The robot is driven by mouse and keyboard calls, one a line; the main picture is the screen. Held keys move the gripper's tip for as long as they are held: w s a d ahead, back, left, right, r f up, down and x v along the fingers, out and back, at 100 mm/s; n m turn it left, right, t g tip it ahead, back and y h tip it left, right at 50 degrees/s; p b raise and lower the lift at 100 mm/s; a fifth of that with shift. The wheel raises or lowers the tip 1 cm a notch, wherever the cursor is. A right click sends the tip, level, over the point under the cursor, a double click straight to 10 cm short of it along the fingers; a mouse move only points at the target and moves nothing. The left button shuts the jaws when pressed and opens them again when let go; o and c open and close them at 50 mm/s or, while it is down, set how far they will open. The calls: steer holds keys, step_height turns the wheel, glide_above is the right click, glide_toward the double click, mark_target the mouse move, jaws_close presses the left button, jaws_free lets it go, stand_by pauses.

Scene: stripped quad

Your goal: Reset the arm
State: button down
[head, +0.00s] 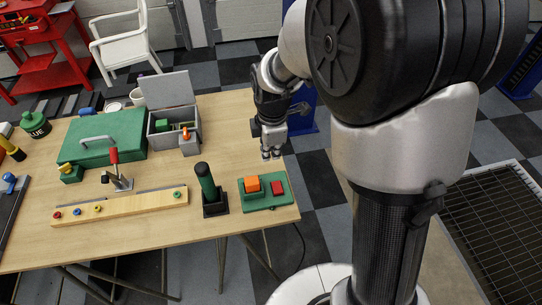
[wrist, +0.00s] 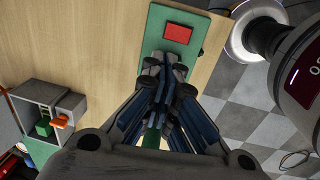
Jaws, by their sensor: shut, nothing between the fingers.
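My gripper (head: 271,154) hangs pointing down near the right end of the wooden table in the head view. Its fingers are shut with nothing between them. In the wrist view my gripper (wrist: 165,72) covers part of a green board (wrist: 158,20) with a red block or patch (wrist: 178,33). The head view shows the same green board (head: 262,204) with an orange block (head: 252,185) and the red piece (head: 277,188) on it. My gripper looks to be above and behind this board.
On the table (head: 228,124) stand a dark green cylinder in a black holder (head: 207,185), an open grey box (head: 172,122), a green case (head: 105,138) and a wooden strip with coloured rings (head: 120,215). A white chair (head: 122,40) and red cart (head: 40,50) stand behind.

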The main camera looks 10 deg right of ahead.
stand_by(0.5)
steer(key=s+d+r+m+t+b, duration=0.2)
steer(key=s+r+m, duration=0.7)
steer(key=s+r, duration=0.2)
steer(key=s+d+r+m+t+b, duration=0.1)
steer(key=s+m, duration=0.8)
steer(key=s, duration=0.2)
steer(key=shift+d+r, duration=0.25)
